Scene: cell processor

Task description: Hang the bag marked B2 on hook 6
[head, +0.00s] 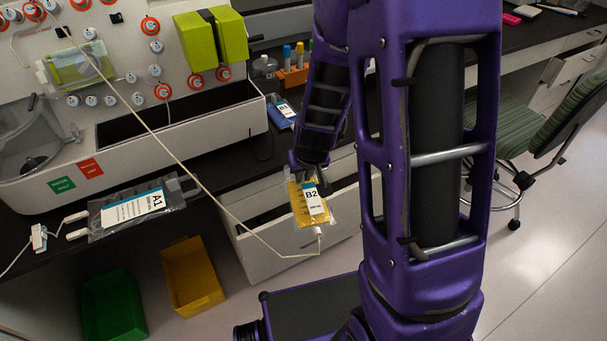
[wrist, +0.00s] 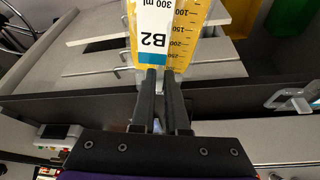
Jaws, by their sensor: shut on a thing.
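The bag marked B2 (head: 300,208) is a clear pouch of yellow fluid with a white and blue label. My gripper (head: 309,176) is shut on its top edge, and the bag hangs below the fingers in front of the counter's drawers. The wrist view shows the label upside down on bag B2 (wrist: 192,35), with my gripper's fingertips (wrist: 161,74) at its edge. A thin tube (head: 285,254) runs from the bag's lower port up to the machine. I cannot make out hook 6 in either view.
The machine (head: 60,160), with orange and grey round fittings, stands on the counter at left. Bag A1 (head: 135,208) lies in front of it. A blue-labelled bag (head: 284,110) lies behind. Green (head: 112,305) and yellow (head: 192,275) bins stand below. A chair (head: 555,115) is at right.

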